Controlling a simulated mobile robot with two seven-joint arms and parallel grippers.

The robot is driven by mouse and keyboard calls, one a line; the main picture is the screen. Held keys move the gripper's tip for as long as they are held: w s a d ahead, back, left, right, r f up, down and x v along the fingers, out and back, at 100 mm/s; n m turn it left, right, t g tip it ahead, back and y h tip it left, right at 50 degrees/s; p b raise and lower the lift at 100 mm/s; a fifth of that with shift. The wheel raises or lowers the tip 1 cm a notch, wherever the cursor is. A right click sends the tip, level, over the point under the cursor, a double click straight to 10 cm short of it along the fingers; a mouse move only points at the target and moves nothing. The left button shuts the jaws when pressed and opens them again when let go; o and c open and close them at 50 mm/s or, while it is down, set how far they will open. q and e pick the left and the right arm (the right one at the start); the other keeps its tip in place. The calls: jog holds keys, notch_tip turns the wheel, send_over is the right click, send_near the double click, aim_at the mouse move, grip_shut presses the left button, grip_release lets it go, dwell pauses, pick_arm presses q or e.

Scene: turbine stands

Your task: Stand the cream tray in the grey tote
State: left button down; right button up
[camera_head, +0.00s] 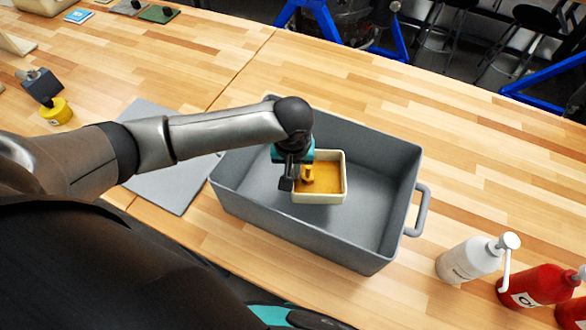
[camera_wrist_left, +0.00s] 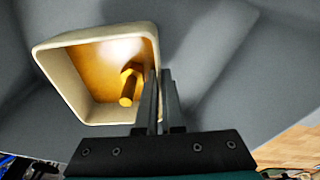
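The cream tray (camera_head: 345,180) is inside the grey tote (camera_head: 240,201), near the middle, its open side up. Its inside is orange-yellow and holds a yellow bolt-like piece (camera_head: 308,175). My left gripper (camera_head: 288,178) reaches down into the tote at the tray's left wall. In the left wrist view the two fingers (camera_wrist_left: 158,105) are close together with the wall of the tray (camera_wrist_left: 75,85) between them. The bolt (camera_wrist_left: 128,88) shows inside. I cannot tell whether the tray's underside touches the tote floor. My right gripper's fingers are not seen.
A white pump bottle (camera_head: 468,260) and a red bottle (camera_head: 538,287) stand right of the tote. A grey mat (camera_head: 165,185) lies to its left. A yellow-based part (camera_head: 57,112) stands farther left. The wooden table behind the tote is clear.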

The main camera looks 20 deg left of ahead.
pick_arm(q)
notch_tip(320, 180, down, 6)
jog(key=b, duration=0.5)
jog(key=shift+r, duration=0.15)
jog(key=shift+f, duration=0.55)
jog(key=shift+f, duration=0.3)
jog(key=c, duration=1)
grip_release()
jog(key=shift+o, duration=0.4)
jog(key=shift+o, duration=0.6)
